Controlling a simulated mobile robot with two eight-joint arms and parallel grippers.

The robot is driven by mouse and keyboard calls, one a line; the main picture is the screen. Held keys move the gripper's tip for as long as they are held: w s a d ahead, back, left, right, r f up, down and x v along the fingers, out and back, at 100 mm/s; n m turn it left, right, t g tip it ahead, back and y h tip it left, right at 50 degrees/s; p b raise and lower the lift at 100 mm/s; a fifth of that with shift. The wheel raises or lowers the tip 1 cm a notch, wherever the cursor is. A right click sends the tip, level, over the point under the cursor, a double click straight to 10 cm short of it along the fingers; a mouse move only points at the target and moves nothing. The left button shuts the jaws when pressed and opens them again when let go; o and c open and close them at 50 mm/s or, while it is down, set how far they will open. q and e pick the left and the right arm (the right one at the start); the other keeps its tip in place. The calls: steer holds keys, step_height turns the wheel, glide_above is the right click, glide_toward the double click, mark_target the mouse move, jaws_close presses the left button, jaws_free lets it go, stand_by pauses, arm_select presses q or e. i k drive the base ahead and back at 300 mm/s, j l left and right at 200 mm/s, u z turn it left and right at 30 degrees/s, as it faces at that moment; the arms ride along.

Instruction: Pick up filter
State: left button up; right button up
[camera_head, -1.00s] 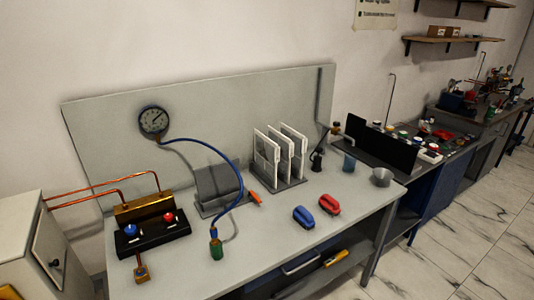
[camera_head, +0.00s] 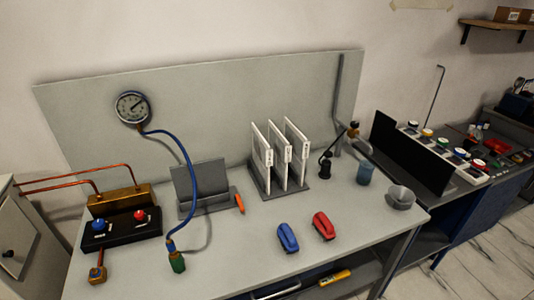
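Several objects stand on the grey workbench (camera_head: 225,255), and none is clearly marked as the filter. Three upright white panels (camera_head: 264,152) stand side by side in a dark grey rack (camera_head: 265,192) near the bench's middle. A blue handled block (camera_head: 287,238) and a red handled block (camera_head: 324,226) lie in front of the rack. A round gauge (camera_head: 132,107) on the back panel has a blue hose (camera_head: 188,165) running down to a green-ended fitting (camera_head: 177,262). Neither of my grippers is in view.
A black box with blue and red knobs (camera_head: 121,229) and a brass block (camera_head: 122,200) are at left. The front middle is clear.

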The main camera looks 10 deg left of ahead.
mark_target(263, 156)
steer(key=i+l+u, duration=0.1)
steer(key=i+l, duration=0.3)
steer(key=l, duration=0.25)
steer(key=i+l+u, duration=0.15)
steer(key=l, duration=0.2)
